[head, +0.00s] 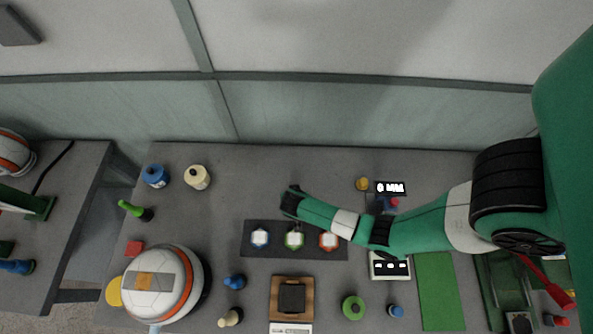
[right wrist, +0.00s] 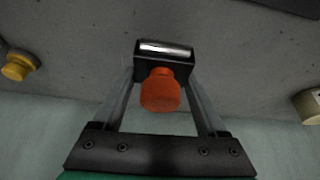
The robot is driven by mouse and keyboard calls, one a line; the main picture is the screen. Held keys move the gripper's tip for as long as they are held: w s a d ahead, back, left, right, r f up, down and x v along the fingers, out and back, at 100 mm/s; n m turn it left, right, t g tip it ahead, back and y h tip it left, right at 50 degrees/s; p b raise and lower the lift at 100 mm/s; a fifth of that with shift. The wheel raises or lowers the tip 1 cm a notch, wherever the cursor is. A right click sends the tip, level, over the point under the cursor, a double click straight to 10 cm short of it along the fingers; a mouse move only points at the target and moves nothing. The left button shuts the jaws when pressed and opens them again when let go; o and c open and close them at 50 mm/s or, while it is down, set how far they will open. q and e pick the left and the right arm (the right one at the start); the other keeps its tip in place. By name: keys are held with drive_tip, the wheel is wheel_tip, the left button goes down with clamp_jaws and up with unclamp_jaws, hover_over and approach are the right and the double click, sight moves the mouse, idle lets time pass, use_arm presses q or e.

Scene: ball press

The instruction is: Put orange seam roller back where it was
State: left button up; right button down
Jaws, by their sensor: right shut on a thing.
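The orange seam roller (right wrist: 160,92) shows in the right wrist view as a rounded orange part between my fingers. My right gripper (right wrist: 164,60) is shut on it, with a black block and a bright strip at the finger ends. In the head view my right arm reaches in from the right, and its black end, my right gripper (head: 290,199), hangs above the back edge of a dark mat (head: 278,246). The orange roller cannot be made out in the head view. My left gripper is not in view.
The mat bears three white pieces with blue, green and orange rims. A white ball (head: 160,290) stands front left, near a blue tool (head: 235,282) and a cream tool (head: 230,317). Blue (head: 156,176) and cream (head: 198,177) bottles stand at the back. The back middle is clear.

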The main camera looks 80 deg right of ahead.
drive_tip(key=f, duration=0.1)
drive_tip(key=f+b, duration=0.2)
drive_tip(key=f, duration=0.1)
drive_tip(key=shift+s+d, duration=0.2)
drive_tip(key=shift+d, duration=0.15)
unclamp_jaws()
drive_tip(key=shift+f, duration=0.1)
